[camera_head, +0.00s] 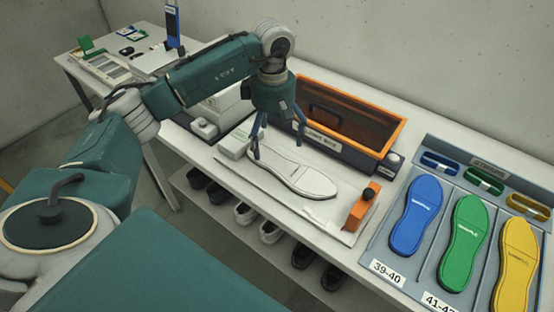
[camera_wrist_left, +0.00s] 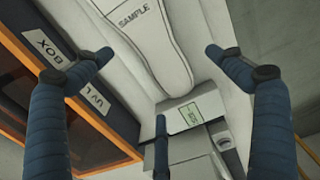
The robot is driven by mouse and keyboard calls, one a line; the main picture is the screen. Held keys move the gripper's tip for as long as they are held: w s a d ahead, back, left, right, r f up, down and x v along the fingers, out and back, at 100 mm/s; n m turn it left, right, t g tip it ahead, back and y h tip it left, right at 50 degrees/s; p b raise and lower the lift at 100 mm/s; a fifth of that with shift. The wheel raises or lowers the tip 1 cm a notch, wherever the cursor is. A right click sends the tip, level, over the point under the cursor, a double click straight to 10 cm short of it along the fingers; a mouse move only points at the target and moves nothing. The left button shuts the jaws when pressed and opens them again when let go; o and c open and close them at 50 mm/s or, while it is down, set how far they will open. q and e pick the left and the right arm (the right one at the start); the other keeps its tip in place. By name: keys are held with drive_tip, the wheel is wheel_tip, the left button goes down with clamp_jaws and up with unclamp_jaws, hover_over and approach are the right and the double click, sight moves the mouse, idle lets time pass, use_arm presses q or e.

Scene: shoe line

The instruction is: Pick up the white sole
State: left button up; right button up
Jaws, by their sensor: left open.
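The white sole (camera_head: 305,181) lies flat on a pale board (camera_head: 257,178) on the long table in the head view. In the left wrist view the sole (camera_wrist_left: 158,45) shows at the top, with the word SAMPLE on it. My left gripper (camera_head: 275,148) is over the far left end of the sole in the head view, pointing down. Its fingers (camera_wrist_left: 160,62) are spread and empty in the left wrist view, with the sole between and beyond them. Whether any fingertip touches the sole cannot be told. My right gripper is not in view.
An orange-rimmed UV box (camera_head: 345,118) stands close behind the sole. A small white box with a green label (camera_head: 236,143) is at its left end. An orange block (camera_head: 361,207) is at its right. Blue (camera_head: 416,215), green (camera_head: 463,243) and yellow (camera_head: 517,265) soles lie farther right.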

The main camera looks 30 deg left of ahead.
sight(277, 158)
use_arm(q)
drive_tip(key=shift+f, duration=0.4)
drive_tip(key=shift+d+f, duration=0.15)
drive_tip(key=shift+f, duration=0.1)
drive_tip(key=f, duration=0.1)
drive_tip(key=f+p, duration=0.1)
drive_tip(key=f, duration=0.1)
drive_tip(key=f+p, duration=0.1)
drive_tip(key=shift+w+d+f, duration=0.25)
drive_tip(key=shift+w+d, duration=0.05)
drive_tip(key=shift+w, duration=0.05)
drive_tip(key=shift+f, duration=0.25)
drive_tip(key=shift+c, duration=1)
drive_tip(key=c, duration=1.2)
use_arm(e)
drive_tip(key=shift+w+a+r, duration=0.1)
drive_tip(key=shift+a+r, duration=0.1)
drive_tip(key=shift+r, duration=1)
